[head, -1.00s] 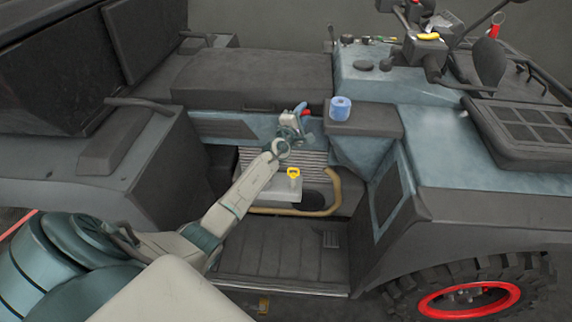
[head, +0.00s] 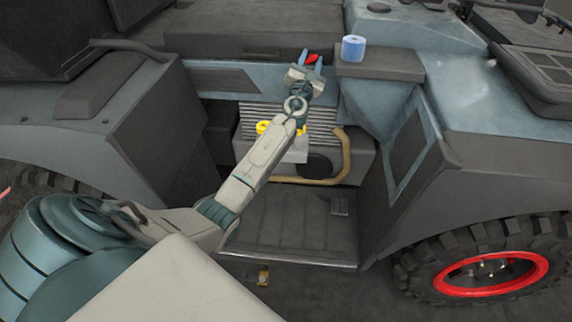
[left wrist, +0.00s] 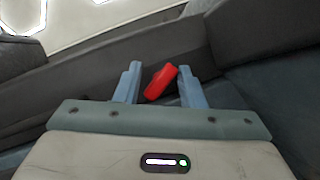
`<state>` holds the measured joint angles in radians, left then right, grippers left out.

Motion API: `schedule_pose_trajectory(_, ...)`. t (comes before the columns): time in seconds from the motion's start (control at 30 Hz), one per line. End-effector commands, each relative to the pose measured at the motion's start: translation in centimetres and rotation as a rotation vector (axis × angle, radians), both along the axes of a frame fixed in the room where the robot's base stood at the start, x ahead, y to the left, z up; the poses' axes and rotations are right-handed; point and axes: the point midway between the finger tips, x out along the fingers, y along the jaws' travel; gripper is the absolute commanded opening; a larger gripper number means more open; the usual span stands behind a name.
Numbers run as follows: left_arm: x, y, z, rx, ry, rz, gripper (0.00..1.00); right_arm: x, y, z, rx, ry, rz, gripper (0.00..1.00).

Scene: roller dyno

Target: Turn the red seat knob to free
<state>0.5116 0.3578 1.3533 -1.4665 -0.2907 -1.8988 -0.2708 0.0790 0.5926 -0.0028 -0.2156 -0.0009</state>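The red seat knob (head: 312,59) sits on the side of the vehicle just below the dark seat edge. In the left wrist view the red knob (left wrist: 160,82) stands tilted between the two blue fingers. My left gripper (head: 312,61) is open, with a finger on either side of the knob. In the left wrist view the gripper (left wrist: 161,84) shows gaps beside the knob, the right one narrow; whether a finger touches it I cannot tell. The knob's base is hidden. My right gripper is in neither view.
A blue roll (head: 353,48) stands on a dark ledge (head: 380,66) right of the knob. A yellow part (head: 266,128) and a tan curved bar (head: 345,155) lie below, by the footwell. The dark seat edge (head: 235,40) is close behind the gripper.

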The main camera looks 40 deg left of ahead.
Motion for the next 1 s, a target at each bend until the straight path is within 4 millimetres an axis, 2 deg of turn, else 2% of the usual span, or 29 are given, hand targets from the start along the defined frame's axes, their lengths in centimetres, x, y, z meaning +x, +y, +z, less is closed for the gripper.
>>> schedule_pose_trajectory(0.03,0.0,0.0,-0.7,-0.034,-0.023,-0.001,0.35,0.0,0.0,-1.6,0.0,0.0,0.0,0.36)
schedule_pose_trajectory(0.5,0.1,-0.1,-0.8,-0.368,-0.228,-0.002,0.35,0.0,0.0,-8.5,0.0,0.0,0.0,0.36)
schedule_pose_trajectory(0.53,-0.5,-0.4,-0.6,-0.365,-0.222,-0.001,0.35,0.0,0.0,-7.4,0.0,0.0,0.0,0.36)
schedule_pose_trajectory(0.6,-1.7,-1.2,-1.1,-0.362,-0.219,-0.001,0.35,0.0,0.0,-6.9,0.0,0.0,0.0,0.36)
schedule_pose_trajectory(1.0,-8.1,-5.1,-4.3,-0.361,-0.217,-0.001,0.35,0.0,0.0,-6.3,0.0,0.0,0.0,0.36)
